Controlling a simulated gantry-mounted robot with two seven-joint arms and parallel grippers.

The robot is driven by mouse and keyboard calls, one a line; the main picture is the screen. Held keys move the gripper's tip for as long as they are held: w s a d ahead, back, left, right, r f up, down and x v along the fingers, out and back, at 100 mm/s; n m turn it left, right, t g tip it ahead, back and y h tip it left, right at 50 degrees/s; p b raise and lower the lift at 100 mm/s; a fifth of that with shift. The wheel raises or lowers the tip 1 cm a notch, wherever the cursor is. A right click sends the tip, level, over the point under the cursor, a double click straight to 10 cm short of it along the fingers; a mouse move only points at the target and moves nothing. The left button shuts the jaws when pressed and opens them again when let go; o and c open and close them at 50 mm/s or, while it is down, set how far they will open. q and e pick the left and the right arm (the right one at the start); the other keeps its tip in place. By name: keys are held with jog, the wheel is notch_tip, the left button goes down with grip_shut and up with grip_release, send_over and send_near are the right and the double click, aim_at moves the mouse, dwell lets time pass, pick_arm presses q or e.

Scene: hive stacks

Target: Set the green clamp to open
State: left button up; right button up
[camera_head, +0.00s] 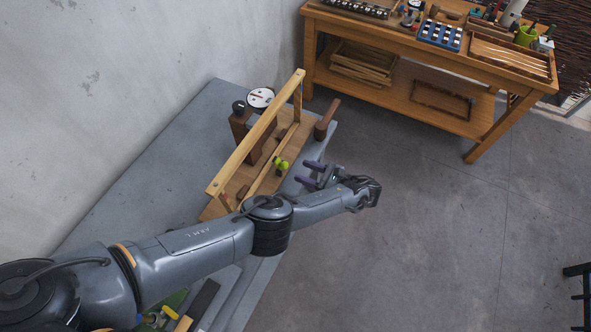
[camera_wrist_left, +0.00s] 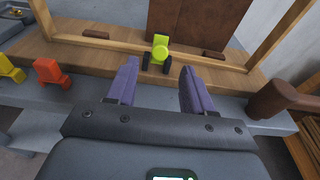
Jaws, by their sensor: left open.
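The green clamp (camera_head: 281,164) is small and bright, with dark parts at its lower sides. It sits at the near edge of a wooden board (camera_head: 212,210), by the wooden frame (camera_head: 245,143). In the left wrist view the green clamp (camera_wrist_left: 160,45) stands upright just beyond the fingertips, roughly centred between them. My left gripper (camera_head: 304,173) is open, its purple fingers pointing at the clamp, with a gap between. In the left wrist view the left gripper (camera_wrist_left: 157,68) holds nothing. I cannot tell the clamp's setting. My right gripper is not in view.
Orange (camera_wrist_left: 49,72) and yellow (camera_wrist_left: 10,71) clamps stand left of the green one in the wrist view. A brown wooden handle (camera_wrist_left: 280,98) juts out at the right. A wooden workbench (camera_head: 400,28) with tools stands at the back right.

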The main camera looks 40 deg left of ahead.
pick_arm(q)
jog(key=shift+b+v, duration=1.05)
jog(key=shift+v, duration=1.35)
jog(key=shift+s, duration=0.1)
